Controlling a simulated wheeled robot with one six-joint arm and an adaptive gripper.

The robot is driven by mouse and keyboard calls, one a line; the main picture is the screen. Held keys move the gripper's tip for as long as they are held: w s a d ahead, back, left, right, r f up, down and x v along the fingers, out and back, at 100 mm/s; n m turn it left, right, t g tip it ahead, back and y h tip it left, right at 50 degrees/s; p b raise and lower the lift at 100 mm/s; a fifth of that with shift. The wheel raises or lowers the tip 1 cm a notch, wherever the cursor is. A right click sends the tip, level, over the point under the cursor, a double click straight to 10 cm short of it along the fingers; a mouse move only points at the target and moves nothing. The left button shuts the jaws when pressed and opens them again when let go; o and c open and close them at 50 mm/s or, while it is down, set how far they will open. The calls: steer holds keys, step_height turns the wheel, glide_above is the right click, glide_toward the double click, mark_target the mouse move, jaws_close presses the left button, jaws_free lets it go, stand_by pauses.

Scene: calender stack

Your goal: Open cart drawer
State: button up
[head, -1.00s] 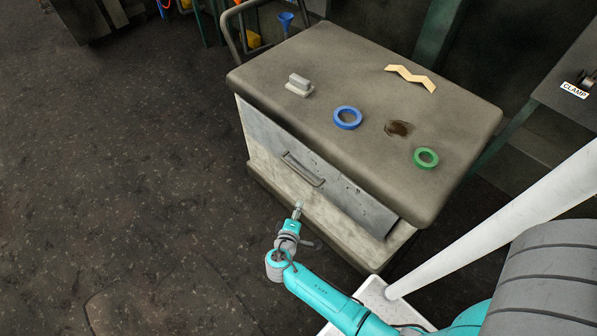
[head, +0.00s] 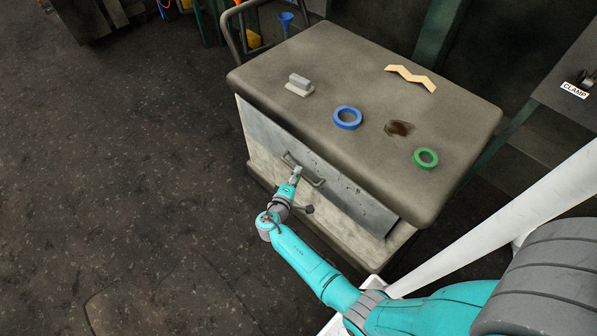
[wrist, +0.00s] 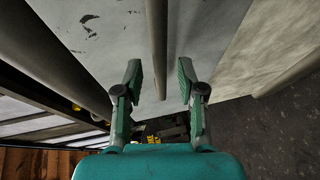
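The cart (head: 300,65) is a grey-brown cabinet with a thick top. Its drawer front (head: 357,200) is a grey metal panel that looks shut. The drawer's bar handle (head: 318,183) is fixed to this panel. My gripper (head: 297,171) is at the handle in the head view, partly covering it. In the wrist view the two fingers of my gripper (wrist: 160,82) are spread apart, and the handle bar (wrist: 157,45) runs between them, near the tips. Gaps show on both sides of the bar, so the fingers do not grip it.
On the cart top lie a blue ring (head: 347,125), a green ring (head: 434,159), a grey block (head: 299,85), a tan zigzag piece (head: 410,73) and a dark stain. A table with a CLAMP label (head: 574,90) stands at right. The floor (head: 120,180) at left is clear.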

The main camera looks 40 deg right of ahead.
steer(key=shift+x, duration=1.25)
jaws_close()
